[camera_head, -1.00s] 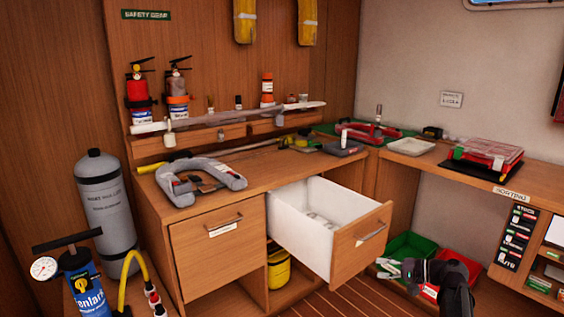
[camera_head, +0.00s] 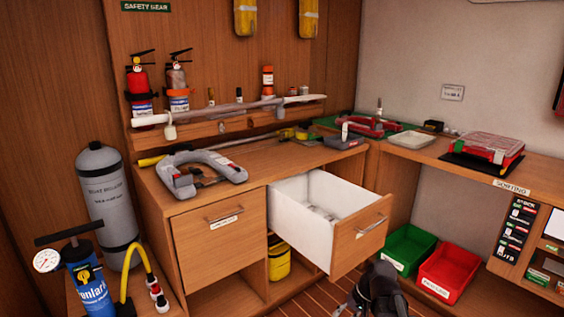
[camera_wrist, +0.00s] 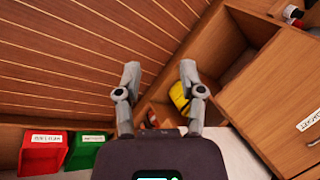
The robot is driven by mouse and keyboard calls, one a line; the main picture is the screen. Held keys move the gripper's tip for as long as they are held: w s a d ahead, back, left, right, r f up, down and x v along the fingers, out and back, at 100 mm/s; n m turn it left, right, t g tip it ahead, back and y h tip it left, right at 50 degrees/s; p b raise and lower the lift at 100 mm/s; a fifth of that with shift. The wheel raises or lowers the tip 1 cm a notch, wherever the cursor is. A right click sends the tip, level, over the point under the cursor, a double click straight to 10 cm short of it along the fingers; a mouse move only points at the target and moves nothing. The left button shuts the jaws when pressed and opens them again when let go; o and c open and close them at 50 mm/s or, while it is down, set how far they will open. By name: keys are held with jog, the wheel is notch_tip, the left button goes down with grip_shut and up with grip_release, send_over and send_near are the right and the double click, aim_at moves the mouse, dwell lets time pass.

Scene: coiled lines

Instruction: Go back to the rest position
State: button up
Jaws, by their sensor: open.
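My gripper shows in the wrist view (camera_wrist: 160,80) with its two grey fingers spread apart and nothing between them. It points down toward the plank floor, near the pulled-out drawer. In the head view my dark wrist (camera_head: 378,290) is at the bottom, below the drawer front, and the fingertips are not clearly seen there.
The white-sided drawer (camera_head: 290,208) stands open with small items inside. A green bin (camera_head: 408,250) and a red bin (camera_head: 447,272) sit on the floor to its right. A yellow container (camera_head: 279,262) is in the cubby below. A blue pump (camera_head: 92,285) stands at left.

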jog(key=shift+s+f+n+h, duration=0.8)
jog(key=shift+s+n+h, duration=0.2)
jog(key=shift+s+h, duration=1.35)
notch_tip(320, 180, up, 29)
jog(key=p, duration=2.8)
jog(key=shift+w+a+f+g+p, duration=0.15)
jog(key=shift+a+g+p, duration=0.2)
jog(key=shift+a, duration=0.1)
